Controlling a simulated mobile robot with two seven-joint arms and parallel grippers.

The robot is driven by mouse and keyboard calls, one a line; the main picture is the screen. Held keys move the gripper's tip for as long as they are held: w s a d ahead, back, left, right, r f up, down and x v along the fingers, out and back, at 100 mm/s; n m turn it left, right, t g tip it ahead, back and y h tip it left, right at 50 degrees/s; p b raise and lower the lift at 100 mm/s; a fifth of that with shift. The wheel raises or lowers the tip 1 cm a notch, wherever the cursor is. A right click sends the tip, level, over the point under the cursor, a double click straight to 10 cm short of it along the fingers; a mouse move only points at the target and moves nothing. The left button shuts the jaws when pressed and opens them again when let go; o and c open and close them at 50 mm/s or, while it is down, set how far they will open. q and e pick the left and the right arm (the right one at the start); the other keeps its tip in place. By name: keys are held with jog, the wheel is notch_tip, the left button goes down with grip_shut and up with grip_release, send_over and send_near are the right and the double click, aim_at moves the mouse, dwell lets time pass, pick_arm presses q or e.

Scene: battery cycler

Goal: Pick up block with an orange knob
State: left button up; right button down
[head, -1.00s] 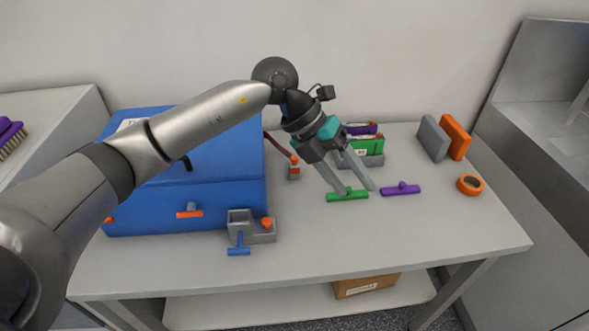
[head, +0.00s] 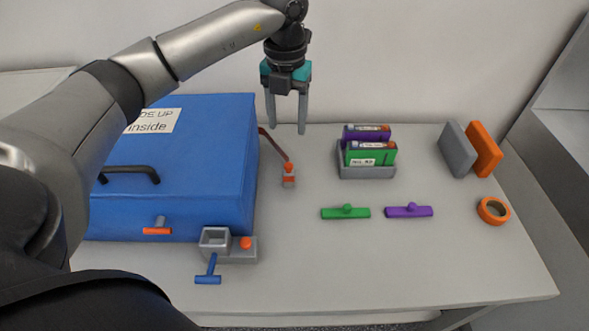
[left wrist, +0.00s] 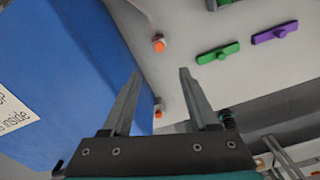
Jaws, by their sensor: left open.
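My left gripper (head: 287,131) is open and empty, pointing down. In the head view it appears above and behind the block, apart from it. My right gripper is not in view.
A blue box (head: 215,147) fills the table's left. A grey holder with an orange button (head: 246,243) stands in front. A green bar (head: 345,212), purple bar (head: 408,211), cartridge rack (head: 366,172) and orange tape roll (head: 493,210) lie right. The front-right tabletop is clear.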

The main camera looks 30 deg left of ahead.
pick_arm(q)
send_near(288, 165)
jog(key=s, duration=0.1)
jog(key=f+b, duration=0.1)
jog(key=f, duration=0.2)
jog(key=shift+d+f, duration=0.15)
jog(key=shift+d, duration=0.05)
jog(key=shift+w+f, duration=0.15)
jog(key=shift+f, duration=0.7)
jog(key=f, duration=0.3)
jog(key=f+b, duration=0.1)
jog(key=shift+w+a+f, duration=0.15)
jog(key=shift+w+f, duration=0.1)
jog(key=shift+w, duration=0.1)
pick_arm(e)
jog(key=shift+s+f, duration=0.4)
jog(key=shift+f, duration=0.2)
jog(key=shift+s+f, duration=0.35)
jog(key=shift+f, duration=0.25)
pick_arm(q)
grip_shut()
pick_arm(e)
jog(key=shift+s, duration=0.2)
